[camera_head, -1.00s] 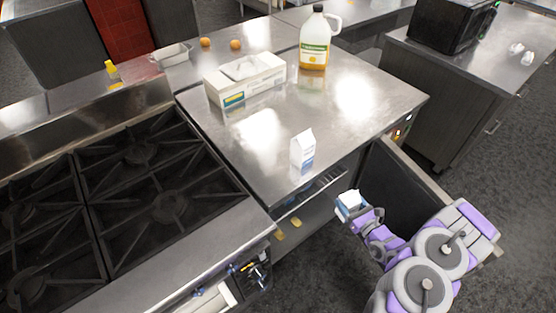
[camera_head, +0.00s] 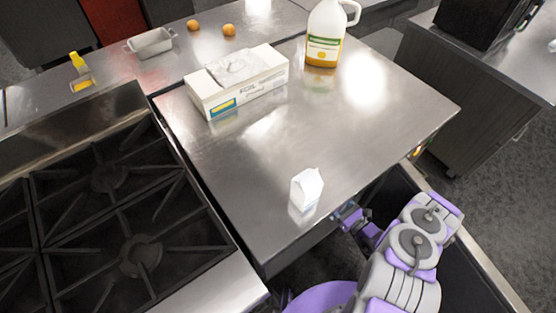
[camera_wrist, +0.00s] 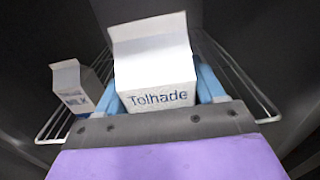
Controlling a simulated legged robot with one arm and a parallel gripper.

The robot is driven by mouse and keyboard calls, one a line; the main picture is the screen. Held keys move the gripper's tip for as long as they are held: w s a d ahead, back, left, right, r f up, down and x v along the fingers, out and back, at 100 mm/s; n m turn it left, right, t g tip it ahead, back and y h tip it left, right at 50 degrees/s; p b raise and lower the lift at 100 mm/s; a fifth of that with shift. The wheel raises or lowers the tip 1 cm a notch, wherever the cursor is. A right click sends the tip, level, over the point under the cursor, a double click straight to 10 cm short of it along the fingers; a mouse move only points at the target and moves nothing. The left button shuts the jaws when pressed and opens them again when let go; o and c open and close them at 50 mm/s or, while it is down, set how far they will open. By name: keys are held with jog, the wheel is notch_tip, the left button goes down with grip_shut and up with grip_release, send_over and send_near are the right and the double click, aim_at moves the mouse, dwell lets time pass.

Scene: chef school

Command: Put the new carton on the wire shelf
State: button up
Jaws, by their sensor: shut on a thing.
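My gripper (camera_wrist: 160,90) is shut on a white carton (camera_wrist: 154,62) marked "Tolhade", with a blue finger on each side. The held carton looks upright, with the wire shelf (camera_wrist: 268,120) around and behind it inside a dark compartment. I cannot tell whether its base touches the wires. A second, smaller-looking carton (camera_wrist: 74,88) marked "MILK" stands at the left on the shelf. In the head view, my gripper and held carton are hidden below the counter edge. Another white carton (camera_head: 306,188) stands on the steel counter (camera_head: 370,130).
The open compartment has a door (camera_head: 470,245) at the right. Dark walls stand close around the shelf. On the counter are a white box (camera_head: 240,85) and a large jug (camera_head: 325,40). A stove (camera_head: 110,220) is at the left.

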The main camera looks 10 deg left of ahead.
jog(key=shift+w+d, duration=0.3)
jog(key=shift+d, duration=0.3)
jog(key=w+a+f+b, duration=0.1)
jog(key=w+b, duration=0.1)
jog(key=w, duration=0.3)
jog(key=w+f+b, duration=0.2)
jog(key=w, duration=0.3)
jog(key=w+a+f+b, duration=0.1)
jog(key=w+f+b, duration=0.1)
jog(key=w, duration=0.3)
jog(key=shift+w+a+f, duration=0.1)
jog(key=shift+w+a, duration=0.15)
jog(key=shift+a, duration=0.1)
jog(key=shift+d, duration=0.1)
jog(key=o, duration=1)
jog(key=shift+d, duration=0.1)
jog(key=shift+o, duration=1.4)
jog(key=shift+d, duration=0.2)
jog(key=shift+o, duration=0.5)
jog(key=shift+a, duration=0.2)
